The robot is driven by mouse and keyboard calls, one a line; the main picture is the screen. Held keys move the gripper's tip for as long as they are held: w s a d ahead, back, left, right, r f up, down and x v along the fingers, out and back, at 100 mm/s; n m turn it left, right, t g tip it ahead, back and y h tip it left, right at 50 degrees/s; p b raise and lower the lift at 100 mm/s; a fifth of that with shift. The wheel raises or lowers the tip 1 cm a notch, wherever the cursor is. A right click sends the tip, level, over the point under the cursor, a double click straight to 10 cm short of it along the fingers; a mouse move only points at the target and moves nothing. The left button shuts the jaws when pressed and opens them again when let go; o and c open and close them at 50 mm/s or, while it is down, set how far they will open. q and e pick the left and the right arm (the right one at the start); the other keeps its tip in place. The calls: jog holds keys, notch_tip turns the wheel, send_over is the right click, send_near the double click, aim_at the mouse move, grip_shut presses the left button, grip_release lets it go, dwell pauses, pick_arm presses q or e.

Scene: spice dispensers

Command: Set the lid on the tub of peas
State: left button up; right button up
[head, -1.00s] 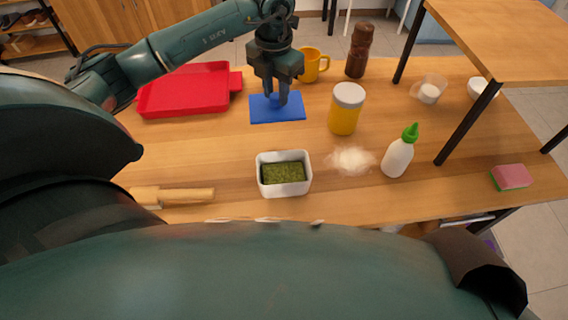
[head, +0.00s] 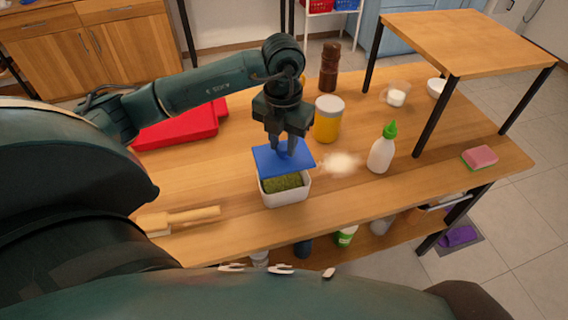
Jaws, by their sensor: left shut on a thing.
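The tub of peas (head: 287,199) is a white rectangular tub with green contents, standing near the front of the wooden table. The blue lid (head: 272,162) is a flat panel in my left gripper (head: 286,150), which is shut on its top. The lid is over the back part of the tub and looks slightly tilted. The front part of the peas still shows below the lid's front edge. I cannot tell whether the lid touches the rim. My right gripper is not in view.
A red tray (head: 182,127) lies behind to the left, and a wooden-handled tool (head: 180,218) at the front left. A yellow jar (head: 327,119), white powder (head: 340,163) and a green-capped bottle (head: 381,150) stand or lie to the right. A raised shelf (head: 468,40) is at back right.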

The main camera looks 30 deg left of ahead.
aim_at(283, 161)
pick_arm(q)
notch_tip(283, 161, down, 2)
notch_tip(283, 161, down, 4)
jog(key=shift+r+p, duration=0.15)
jog(key=shift+p, duration=0.15)
jog(key=shift+f+b, duration=0.35)
jog(key=o, duration=1)
jog(key=shift+c, duration=0.2)
jog(key=shift+r, duration=0.1)
